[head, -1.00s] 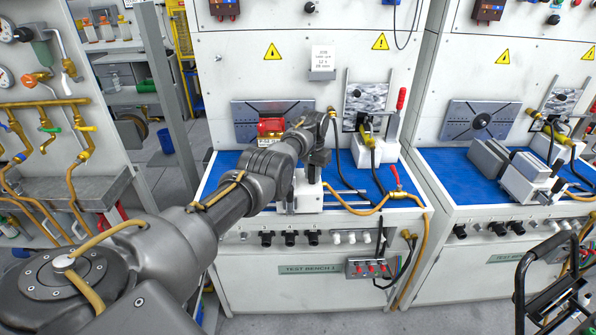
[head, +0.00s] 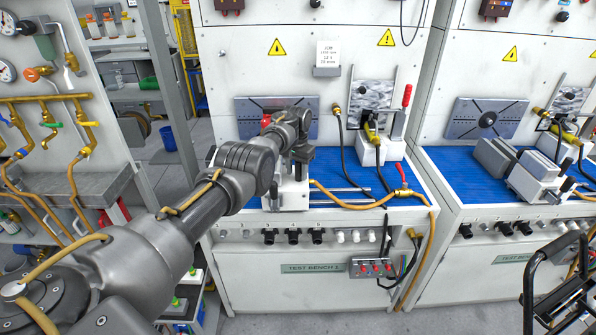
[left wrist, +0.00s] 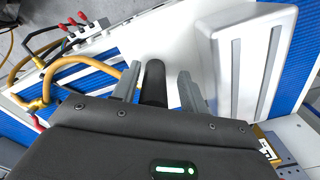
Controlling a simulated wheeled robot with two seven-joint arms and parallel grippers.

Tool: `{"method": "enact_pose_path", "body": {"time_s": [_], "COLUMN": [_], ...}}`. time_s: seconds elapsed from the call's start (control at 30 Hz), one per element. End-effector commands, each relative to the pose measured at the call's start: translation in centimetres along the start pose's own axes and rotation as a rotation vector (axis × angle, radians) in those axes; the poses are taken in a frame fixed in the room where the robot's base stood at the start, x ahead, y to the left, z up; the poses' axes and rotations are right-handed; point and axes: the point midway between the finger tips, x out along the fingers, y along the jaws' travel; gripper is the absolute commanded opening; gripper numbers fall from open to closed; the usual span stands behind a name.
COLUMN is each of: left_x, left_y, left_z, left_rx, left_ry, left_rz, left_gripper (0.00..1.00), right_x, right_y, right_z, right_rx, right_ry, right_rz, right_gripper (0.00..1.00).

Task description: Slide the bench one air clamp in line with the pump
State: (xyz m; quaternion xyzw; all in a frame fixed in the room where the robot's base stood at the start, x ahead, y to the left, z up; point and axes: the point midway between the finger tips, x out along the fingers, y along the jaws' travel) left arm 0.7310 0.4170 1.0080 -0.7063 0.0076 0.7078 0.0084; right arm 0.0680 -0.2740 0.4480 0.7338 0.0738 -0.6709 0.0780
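The bench one air clamp (head: 290,199) is a pale block on the blue top of test bench one, at the left end of two metal rails. It is the large pale block (left wrist: 242,60) in the left wrist view. My left gripper (head: 299,158) is at the clamp, over its upper part. In the left wrist view its two fingers (left wrist: 157,88) stand on either side of a black upright handle (left wrist: 154,80), with a gap on both sides. The pump is mostly hidden behind my left wrist; a small red part (head: 266,120) shows. My right gripper is not in view.
Rails (head: 340,195) and a yellow hose (head: 355,206) lie right of the clamp. A valve unit with a red-handled lever (head: 406,96) stands at the bench's right. A second bench (head: 460,170) is further right. A black tubular frame (head: 560,275) is at lower right.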

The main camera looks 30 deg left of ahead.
Motion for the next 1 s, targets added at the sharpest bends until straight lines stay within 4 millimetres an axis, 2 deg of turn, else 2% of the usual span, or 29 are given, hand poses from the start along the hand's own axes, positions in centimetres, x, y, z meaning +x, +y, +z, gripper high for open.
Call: {"method": "enact_pose_path", "body": {"time_s": [0.3,0.47,0.67,1.0], "left_x": [-0.1,-0.9,-3.2,-9.1], "left_y": [0.2,0.2,0.1,0.0], "left_z": [-0.1,-0.1,-0.1,0.0], "left_rx": [0.002,0.002,0.001,0.001], "left_ry": [0.002,0.002,0.002,0.002], "left_rz": [0.001,0.001,0.001,0.001], "left_gripper": [0.46,0.46,0.46,0.46], "right_x": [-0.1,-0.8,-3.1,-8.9], "right_y": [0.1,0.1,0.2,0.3], "right_z": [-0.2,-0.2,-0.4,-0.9], "right_rx": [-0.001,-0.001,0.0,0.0], "right_ry": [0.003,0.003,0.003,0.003], "right_rz": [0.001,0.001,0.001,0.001], "right_gripper": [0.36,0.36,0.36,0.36]}}
